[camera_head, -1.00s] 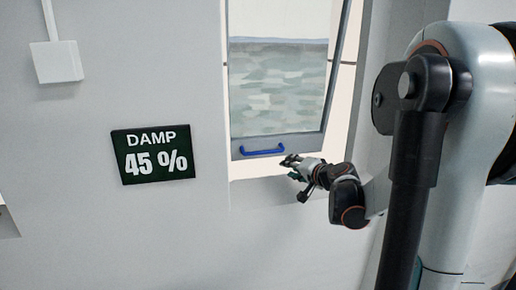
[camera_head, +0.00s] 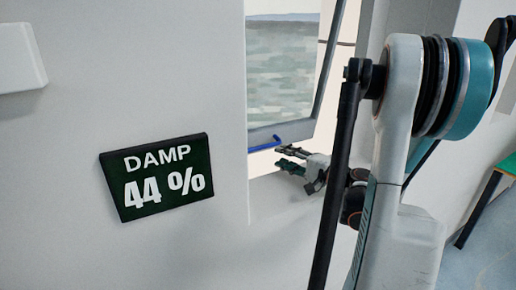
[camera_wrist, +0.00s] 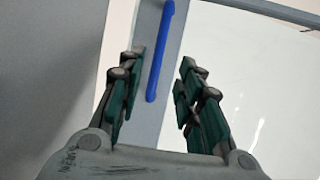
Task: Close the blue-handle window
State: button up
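The window (camera_head: 296,128) has a grey frame and stands ajar, its lower edge tilted out from the opening. Its blue handle (camera_head: 265,145) is on the bottom rail and partly out of sight in the head view. My gripper (camera_head: 279,157) is just below and right of the handle, at the sill's height. In the wrist view the blue handle (camera_wrist: 160,55) lies ahead, between the lines of the two fingers, nearer the left one. My gripper (camera_wrist: 158,75) is open there, with nothing clearly held. I cannot tell whether a finger touches the handle.
A dark sign (camera_head: 157,178) reading "DAMP 44 %" is on the wall left of the window. A white box (camera_head: 20,58) is on the wall at the upper left. A table with a green edge (camera_head: 480,208) stands at the far right.

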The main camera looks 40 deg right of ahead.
aim_at(262, 148)
jog(key=w, duration=0.3)
jog(key=w+a, duration=0.1)
jog(key=w, duration=0.3)
jog(key=w+b, duration=0.1)
jog(key=w, duration=0.2)
jog(key=shift+w+a+f, duration=0.1)
jog(key=shift+w+a, duration=0.25)
jog(key=shift+c, duration=0.3)
grip_shut()
